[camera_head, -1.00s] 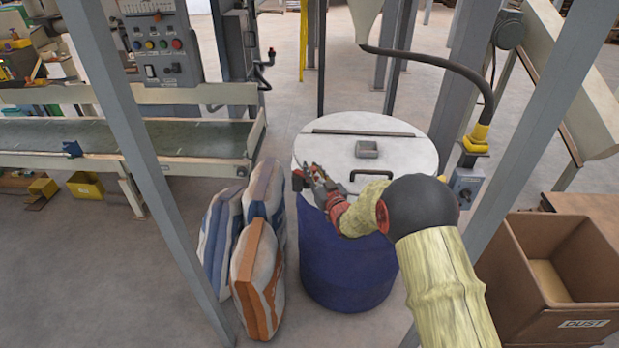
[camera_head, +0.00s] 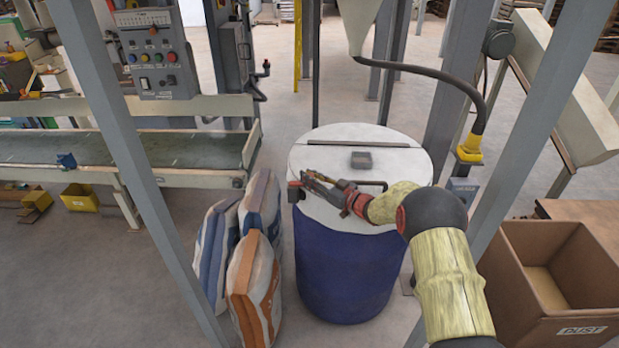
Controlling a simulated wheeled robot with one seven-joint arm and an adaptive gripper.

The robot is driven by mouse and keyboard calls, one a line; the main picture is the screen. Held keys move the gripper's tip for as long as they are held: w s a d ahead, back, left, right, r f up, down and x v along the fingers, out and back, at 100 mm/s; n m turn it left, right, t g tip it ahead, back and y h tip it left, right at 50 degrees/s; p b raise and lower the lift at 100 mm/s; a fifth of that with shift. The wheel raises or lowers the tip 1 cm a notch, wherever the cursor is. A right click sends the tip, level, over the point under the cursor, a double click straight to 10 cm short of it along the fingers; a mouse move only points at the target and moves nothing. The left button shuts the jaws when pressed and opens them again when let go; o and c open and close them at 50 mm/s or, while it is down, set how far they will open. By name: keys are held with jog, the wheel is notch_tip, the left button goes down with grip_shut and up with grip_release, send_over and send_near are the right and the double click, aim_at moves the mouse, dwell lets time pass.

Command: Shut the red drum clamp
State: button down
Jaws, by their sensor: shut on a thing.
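The drum (camera_head: 345,275) is a blue upright cylinder with a round white lid (camera_head: 320,150) on top. The lid carries a dark handle (camera_head: 372,183) and a small grey block (camera_head: 361,160). A small dark and red part, seemingly the red drum clamp (camera_head: 294,191), sits at the lid's left front rim. My gripper (camera_head: 318,184) is low over the left front of the lid and points left towards this part. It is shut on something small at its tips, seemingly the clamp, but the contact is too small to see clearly. My arm hides part of the lid's right front edge.
Several filled sacks (camera_head: 262,285) stand close to the drum's left. A brown box marked DUST (camera_head: 565,320) is at the right. Grey posts (camera_head: 135,175) rise at both sides. A funnel (camera_head: 359,20) and black hose hang behind the drum.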

jog(key=shift+w+d, duration=0.1)
jog(key=c, duration=1.6)
grip_release()
jog(key=v, duration=1.2)
